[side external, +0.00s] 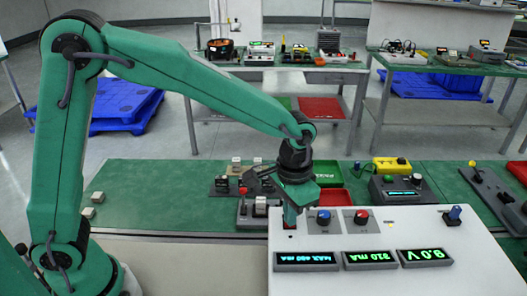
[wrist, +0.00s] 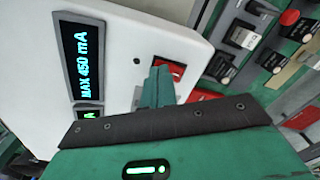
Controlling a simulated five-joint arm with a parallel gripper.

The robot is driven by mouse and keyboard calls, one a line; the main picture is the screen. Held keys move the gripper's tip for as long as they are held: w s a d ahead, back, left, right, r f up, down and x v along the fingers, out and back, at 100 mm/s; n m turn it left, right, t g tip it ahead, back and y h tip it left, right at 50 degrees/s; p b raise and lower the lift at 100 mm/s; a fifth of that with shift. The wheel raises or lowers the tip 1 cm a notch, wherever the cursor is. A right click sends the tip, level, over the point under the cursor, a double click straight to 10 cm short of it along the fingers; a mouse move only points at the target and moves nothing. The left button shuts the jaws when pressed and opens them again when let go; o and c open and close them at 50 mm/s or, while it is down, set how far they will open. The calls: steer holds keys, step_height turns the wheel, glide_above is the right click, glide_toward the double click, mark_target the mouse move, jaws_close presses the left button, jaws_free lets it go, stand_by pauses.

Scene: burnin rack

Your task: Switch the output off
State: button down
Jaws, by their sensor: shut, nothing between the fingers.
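The white power supply panel (side external: 430,282) has three lit displays, reading MAX 450 mA (side external: 306,261), 310 mA (side external: 369,260) and 9.0 V (side external: 425,258). My gripper (side external: 291,222) points down at its far left corner. In the wrist view, my gripper's fingers (wrist: 158,90) are shut and empty, right at a red rocker switch (wrist: 172,70) set in the panel (wrist: 125,40). The fingers cover part of the switch. I cannot tell whether they touch it or which way it is tilted.
On the panel are a blue knob (side external: 323,217), a red knob (side external: 361,216), a blue-capped lever (side external: 454,213) and a small lit lamp (side external: 390,226). Behind stand a grey box (side external: 397,190), a yellow box (side external: 391,165) and a red-button unit (side external: 243,210).

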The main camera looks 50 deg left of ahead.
step_height(320, 180, up, 7)
stand_by(1.0)
steer(key=shift+a, duration=0.1)
steer(key=s+a+r+n+t, duration=0.1)
steer(key=s+a+r+t, duration=0.1)
steer(key=s+a, duration=0.6)
steer(key=s+a+r+n+t, duration=0.2)
steer(key=s+a+r+t, duration=0.1)
steer(key=s+a, duration=0.5)
steer(key=shift+a+t, duration=0.3)
steer(key=shift+a, duration=1)
